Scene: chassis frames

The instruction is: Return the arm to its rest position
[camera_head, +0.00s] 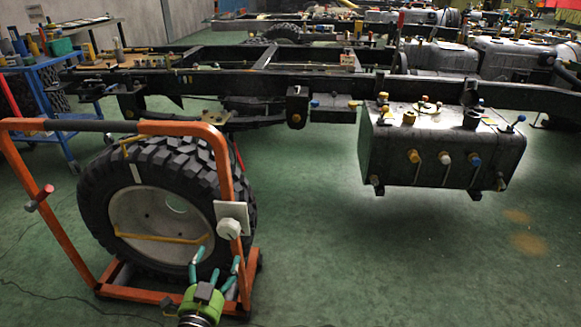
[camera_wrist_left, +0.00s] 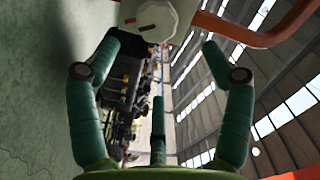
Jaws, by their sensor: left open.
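My left gripper (camera_head: 216,266) is at the bottom of the head view, with a green body and teal fingers spread apart. It is in front of the tyre trolley's lower right side, below a white knob (camera_head: 229,229) on a pale plate. In the left wrist view the fingers of the left gripper (camera_wrist_left: 160,50) are wide apart with nothing between them. The white knob (camera_wrist_left: 158,14) shows beyond the fingertips at the top of that view. My right gripper is not in view.
An orange trolley (camera_head: 222,165) holds a large tyre (camera_head: 90,190) close to my left gripper. A chassis frame (camera_head: 230,82) with a dark tank (camera_head: 440,150) stands behind. A blue cart (camera_head: 40,92) is at far left. The green floor (camera_head: 400,260) at right is clear.

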